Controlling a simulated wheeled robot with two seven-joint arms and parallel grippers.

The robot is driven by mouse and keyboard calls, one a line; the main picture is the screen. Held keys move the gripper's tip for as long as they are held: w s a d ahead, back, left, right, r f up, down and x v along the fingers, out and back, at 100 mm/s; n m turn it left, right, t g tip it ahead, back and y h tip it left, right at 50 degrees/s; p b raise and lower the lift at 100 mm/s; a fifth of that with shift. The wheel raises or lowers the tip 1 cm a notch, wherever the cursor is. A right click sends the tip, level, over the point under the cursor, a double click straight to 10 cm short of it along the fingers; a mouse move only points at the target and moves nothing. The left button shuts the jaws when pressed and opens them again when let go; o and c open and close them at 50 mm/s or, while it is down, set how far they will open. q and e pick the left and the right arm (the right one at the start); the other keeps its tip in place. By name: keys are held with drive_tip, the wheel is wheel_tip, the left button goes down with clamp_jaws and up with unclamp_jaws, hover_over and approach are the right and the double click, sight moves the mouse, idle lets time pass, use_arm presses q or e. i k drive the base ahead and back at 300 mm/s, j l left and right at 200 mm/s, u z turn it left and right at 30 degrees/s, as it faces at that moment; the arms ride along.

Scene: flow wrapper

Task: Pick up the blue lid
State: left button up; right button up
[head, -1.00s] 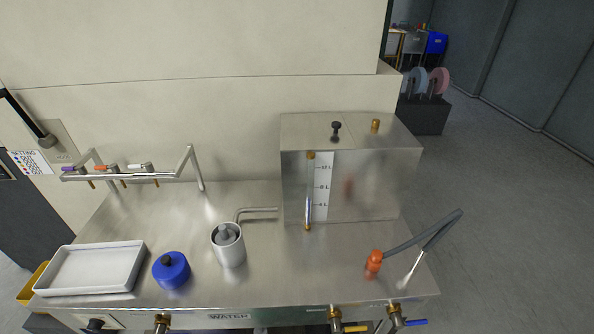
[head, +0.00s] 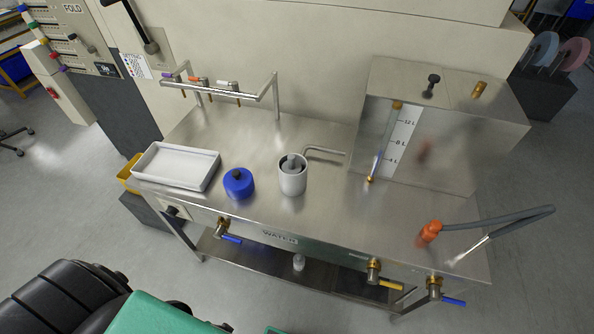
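The blue lid (head: 239,184) is a round blue piece with a dark knob on top. It sits on the steel table (head: 330,210) near its front edge, between the white tray and the grey cup. Neither of my grippers is in view, and nothing touches the lid from above.
A white tray (head: 148,178) lies left of the lid and a grey cup (head: 292,177) stands close on its right. A rail with coloured valves (head: 215,88) is behind. A steel tank (head: 440,130) and an orange-ended hose (head: 429,232) are at the right. Valves (head: 225,228) jut from the front.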

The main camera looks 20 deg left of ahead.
sight(239, 184)
drive_tip(key=k+j+u, duration=0.1)
drive_tip(key=u, duration=1)
drive_tip(key=z, duration=0.2)
drive_tip(key=i+j+z, duration=0.1)
drive_tip(key=j+z, duration=1.15)
